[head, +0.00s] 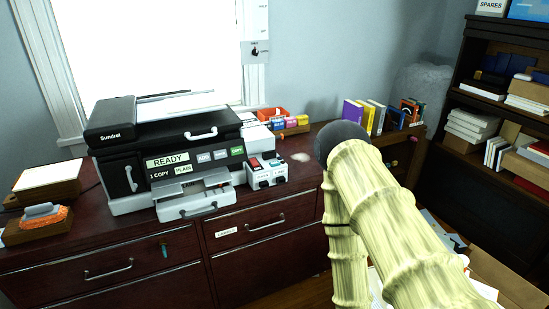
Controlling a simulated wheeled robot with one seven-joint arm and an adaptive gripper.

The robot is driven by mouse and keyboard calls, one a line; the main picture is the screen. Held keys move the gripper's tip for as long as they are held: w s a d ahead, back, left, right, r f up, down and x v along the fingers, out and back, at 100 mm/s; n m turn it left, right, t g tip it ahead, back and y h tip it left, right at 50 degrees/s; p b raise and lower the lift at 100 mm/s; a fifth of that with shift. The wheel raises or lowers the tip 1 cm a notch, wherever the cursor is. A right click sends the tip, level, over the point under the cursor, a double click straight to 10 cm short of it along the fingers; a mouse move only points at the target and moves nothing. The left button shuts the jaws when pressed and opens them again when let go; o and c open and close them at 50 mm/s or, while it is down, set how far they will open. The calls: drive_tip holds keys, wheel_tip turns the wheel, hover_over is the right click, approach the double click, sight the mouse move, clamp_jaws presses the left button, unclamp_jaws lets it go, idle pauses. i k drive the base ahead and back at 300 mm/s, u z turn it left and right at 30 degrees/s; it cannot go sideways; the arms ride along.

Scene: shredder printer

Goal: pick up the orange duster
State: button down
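The orange duster (44,220) lies at the far left end of the dark wooden cabinet top. Its fluffy orange underside rests on a wooden tray (17,236), and a grey handle or back is on top of it. Nothing touches it from above. My pale, bamboo-like arm crosses the right half of the head view, far to the right of the duster. My gripper cannot be made out in this view.
A printer (165,158) with an extended front tray stands right of the duster. A wooden box with a pale top (49,175) sits behind the duster. A small switch box (266,171) stands right of the printer. A bookshelf (464,80) fills the right.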

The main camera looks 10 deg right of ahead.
sight(40, 215)
drive_tip(key=z, duration=0.1)
drive_tip(key=k, duration=0.35)
drive_tip(key=u, duration=1)
drive_tip(key=i, duration=1)
drive_tip(key=u, duration=0.7)
